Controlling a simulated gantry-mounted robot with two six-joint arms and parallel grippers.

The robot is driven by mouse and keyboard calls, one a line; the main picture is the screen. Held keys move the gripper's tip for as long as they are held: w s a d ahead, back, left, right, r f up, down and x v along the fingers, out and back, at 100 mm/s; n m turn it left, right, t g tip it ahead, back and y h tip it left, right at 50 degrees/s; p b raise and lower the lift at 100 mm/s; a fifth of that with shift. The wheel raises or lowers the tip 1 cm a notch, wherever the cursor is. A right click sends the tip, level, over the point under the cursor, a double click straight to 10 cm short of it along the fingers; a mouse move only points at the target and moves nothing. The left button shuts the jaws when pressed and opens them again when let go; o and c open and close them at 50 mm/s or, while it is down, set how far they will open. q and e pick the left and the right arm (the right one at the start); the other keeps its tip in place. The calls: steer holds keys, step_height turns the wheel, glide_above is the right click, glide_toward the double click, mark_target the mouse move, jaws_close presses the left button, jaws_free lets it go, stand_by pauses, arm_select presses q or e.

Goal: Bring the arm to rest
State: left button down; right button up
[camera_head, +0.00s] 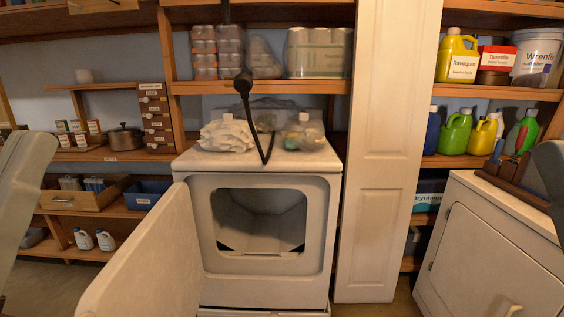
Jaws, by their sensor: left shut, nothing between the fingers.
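A light grey link of my left arm (22,175) stands at the left edge, tilted, in front of the shelves. A similar grey part of my right arm (551,172) shows at the right edge. I see no fingers of either gripper; they are outside the picture. Neither visible arm part appears to touch anything.
A white dryer (325,240) stands in the middle, its door (150,265) swung open to the left. A white cabinet (490,255) is at right; stocked shelves (105,153) line the back.

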step_height(320, 180, up, 38)
steer(key=p, duration=3.8)
